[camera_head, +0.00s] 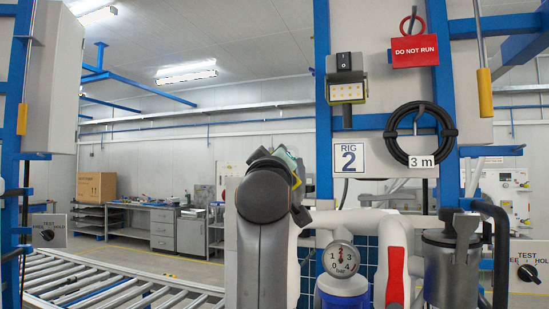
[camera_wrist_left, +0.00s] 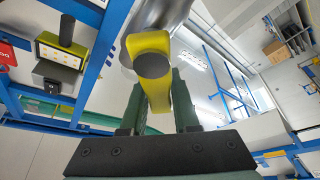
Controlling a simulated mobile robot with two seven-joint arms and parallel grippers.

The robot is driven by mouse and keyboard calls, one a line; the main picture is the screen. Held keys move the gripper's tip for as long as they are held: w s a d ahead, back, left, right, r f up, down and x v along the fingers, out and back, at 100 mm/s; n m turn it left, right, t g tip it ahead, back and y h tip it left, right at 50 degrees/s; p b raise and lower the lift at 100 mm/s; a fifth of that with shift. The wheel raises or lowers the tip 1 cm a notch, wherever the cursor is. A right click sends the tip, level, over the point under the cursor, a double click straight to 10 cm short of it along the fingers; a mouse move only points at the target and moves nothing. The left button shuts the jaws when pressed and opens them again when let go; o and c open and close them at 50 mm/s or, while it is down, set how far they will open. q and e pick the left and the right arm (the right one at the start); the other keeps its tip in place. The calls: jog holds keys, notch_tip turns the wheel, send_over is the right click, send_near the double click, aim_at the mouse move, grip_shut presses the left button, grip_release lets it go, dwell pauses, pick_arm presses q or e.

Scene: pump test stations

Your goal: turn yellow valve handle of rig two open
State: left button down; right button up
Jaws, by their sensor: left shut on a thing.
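In the head view my arm hides most of the handle; a small yellow edge (camera_head: 297,182) shows beside my wrist. The handle's exact angle to the pipe cannot be told. The rig two sign (camera_head: 348,158) is to the right of my arm. My right gripper is not in view.
White pipes (camera_head: 350,221), a pressure gauge (camera_head: 341,259), a red handle (camera_head: 396,275) and a grey canister (camera_head: 450,268) crowd the rig right of my arm. Above are a lamp (camera_head: 347,92), a red DO NOT RUN tag (camera_head: 414,51) and a coiled black hose (camera_head: 393,133). A roller conveyor (camera_head: 120,290) runs at left.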

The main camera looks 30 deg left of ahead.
pick_arm(q)
jog(key=shift+d+r+m+h, duration=0.1)
jog(key=shift+d+m+h, duration=0.15)
jog(key=shift+m, duration=0.25)
jog(key=c, duration=0.7)
grip_release()
jog(key=shift+o, duration=0.2)
